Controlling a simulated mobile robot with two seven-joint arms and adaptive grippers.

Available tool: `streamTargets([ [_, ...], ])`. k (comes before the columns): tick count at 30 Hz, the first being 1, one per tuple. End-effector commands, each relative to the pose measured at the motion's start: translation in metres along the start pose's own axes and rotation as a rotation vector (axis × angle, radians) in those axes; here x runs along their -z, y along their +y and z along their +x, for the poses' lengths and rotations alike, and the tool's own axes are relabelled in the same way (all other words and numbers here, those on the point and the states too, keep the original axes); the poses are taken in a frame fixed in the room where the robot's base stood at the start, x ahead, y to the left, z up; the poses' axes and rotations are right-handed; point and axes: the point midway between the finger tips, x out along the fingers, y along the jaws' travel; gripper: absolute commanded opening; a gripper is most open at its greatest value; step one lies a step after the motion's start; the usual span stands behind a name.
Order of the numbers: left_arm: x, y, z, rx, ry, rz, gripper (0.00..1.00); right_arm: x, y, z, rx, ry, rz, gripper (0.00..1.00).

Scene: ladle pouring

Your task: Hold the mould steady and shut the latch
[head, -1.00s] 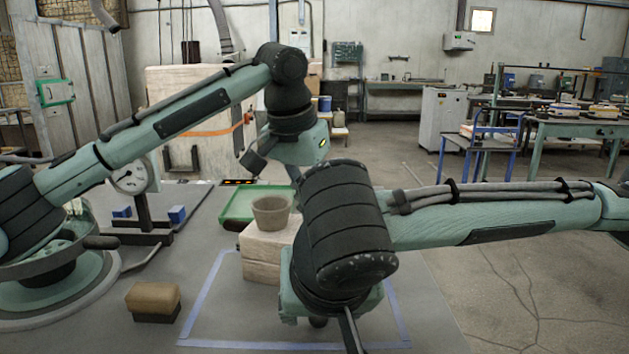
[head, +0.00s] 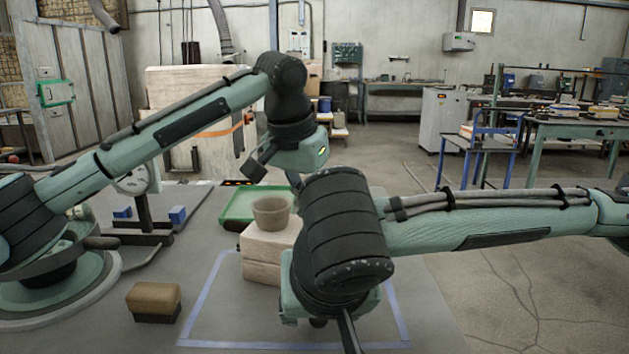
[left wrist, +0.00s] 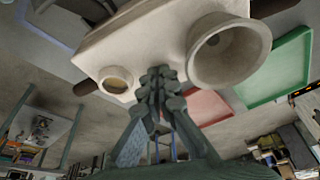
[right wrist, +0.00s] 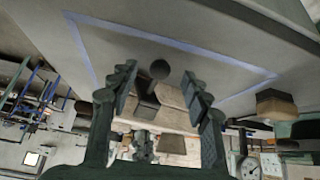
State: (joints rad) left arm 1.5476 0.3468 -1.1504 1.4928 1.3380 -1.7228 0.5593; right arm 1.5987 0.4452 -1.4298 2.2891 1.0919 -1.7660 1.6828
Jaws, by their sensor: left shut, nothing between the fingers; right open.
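The mould (head: 262,259) is a pale two-part block with a grey pouring cup (head: 270,213) on top. It stands on the table, partly hidden behind my right arm. In the left wrist view the cup (left wrist: 225,50) and a smaller round opening (left wrist: 116,80) show on the mould's top (left wrist: 150,35). My left gripper (left wrist: 160,75) is shut and empty, its tips at the mould between these two; contact is unclear. My right gripper (right wrist: 158,74) is open, its fingers either side of a dark round knob on a lever, apparently the latch (right wrist: 160,69), in front of the mould (right wrist: 178,118).
A green tray (head: 238,205) lies behind the mould. A tan-topped dark block (head: 153,301) lies at the front left. A dial scale (head: 135,182) stands at the left. Blue tape (head: 205,290) outlines a mostly bare area of the table around the mould.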

Motion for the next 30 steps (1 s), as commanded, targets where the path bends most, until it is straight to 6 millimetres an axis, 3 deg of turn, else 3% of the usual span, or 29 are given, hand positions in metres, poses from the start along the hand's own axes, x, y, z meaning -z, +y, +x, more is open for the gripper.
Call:
streamTargets([
  [3, -0.005, 0.001, 0.008, -0.001, -0.019, 0.002, 0.0, -0.001, 0.0, 0.006, 0.0, -0.002, 0.001, 0.48],
  [30, -0.006, 0.002, 0.009, -0.002, -0.024, 0.004, 0.0, -0.001, 0.0, 0.04, 0.0, 0.0, 0.0, 0.48],
])
